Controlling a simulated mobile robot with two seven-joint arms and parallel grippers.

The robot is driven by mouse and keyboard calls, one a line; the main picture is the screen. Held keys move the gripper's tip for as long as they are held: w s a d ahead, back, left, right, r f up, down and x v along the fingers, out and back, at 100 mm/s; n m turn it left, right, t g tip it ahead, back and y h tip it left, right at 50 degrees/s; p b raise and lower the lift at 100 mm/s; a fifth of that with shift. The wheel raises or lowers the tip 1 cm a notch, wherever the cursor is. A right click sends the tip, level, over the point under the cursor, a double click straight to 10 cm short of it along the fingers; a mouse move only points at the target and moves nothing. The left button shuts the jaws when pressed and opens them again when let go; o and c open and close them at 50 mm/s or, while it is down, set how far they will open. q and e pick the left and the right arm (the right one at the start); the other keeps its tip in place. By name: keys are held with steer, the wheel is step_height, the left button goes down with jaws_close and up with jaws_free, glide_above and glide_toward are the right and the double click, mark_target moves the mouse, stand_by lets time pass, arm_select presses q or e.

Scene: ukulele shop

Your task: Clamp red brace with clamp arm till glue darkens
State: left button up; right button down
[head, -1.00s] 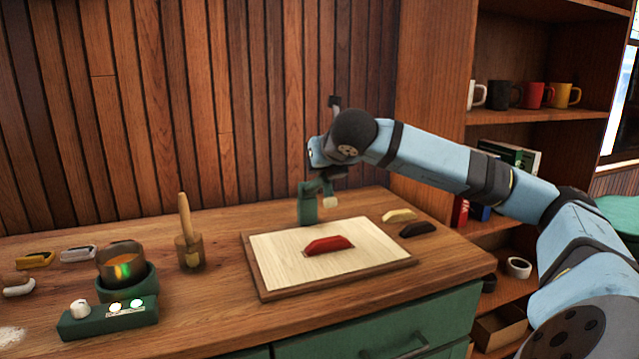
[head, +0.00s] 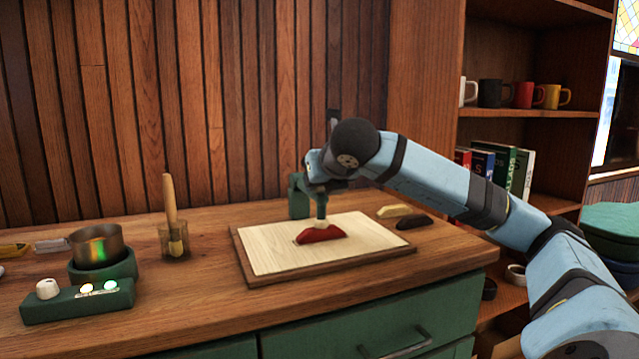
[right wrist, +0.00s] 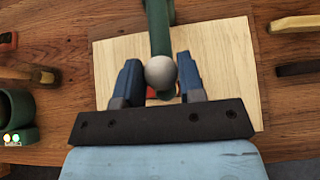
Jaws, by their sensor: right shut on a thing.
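The red brace (head: 320,234) lies on the pale wooden board (head: 270,250). The green clamp (head: 298,200) stands at the board's back edge. Its arm is lowered, with the pale pad (head: 321,223) at the top of the brace, seemingly touching it. My right gripper (head: 320,184) is over the brace, shut on the clamp arm. In the right wrist view, the blue fingers flank the clamp arm's white knob (right wrist: 161,72), and the green clamp arm (right wrist: 158,28) runs away behind it. Only a sliver of red shows beneath. The glue is not clearly visible. My left gripper is out of view.
A cream brace (head: 394,211) and a dark brace (head: 413,222) lie right of the board. A brush in a jar (head: 173,240), a pot on a green warmer (head: 100,262) and a control box with lit lamps (head: 78,301) stand left. The board's front is clear.

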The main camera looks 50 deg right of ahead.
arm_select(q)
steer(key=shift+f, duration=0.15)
arm_select(e)
steer(key=shift+a, duration=0.1)
steer(key=c, duration=0.8)
jaws_free()
steer(key=shift+s, duration=0.15)
arm_select(q)
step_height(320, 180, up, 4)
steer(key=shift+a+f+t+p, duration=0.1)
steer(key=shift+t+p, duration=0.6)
steer(key=shift+p, duration=0.45)
arm_select(e)
steer(key=v, duration=1.4)
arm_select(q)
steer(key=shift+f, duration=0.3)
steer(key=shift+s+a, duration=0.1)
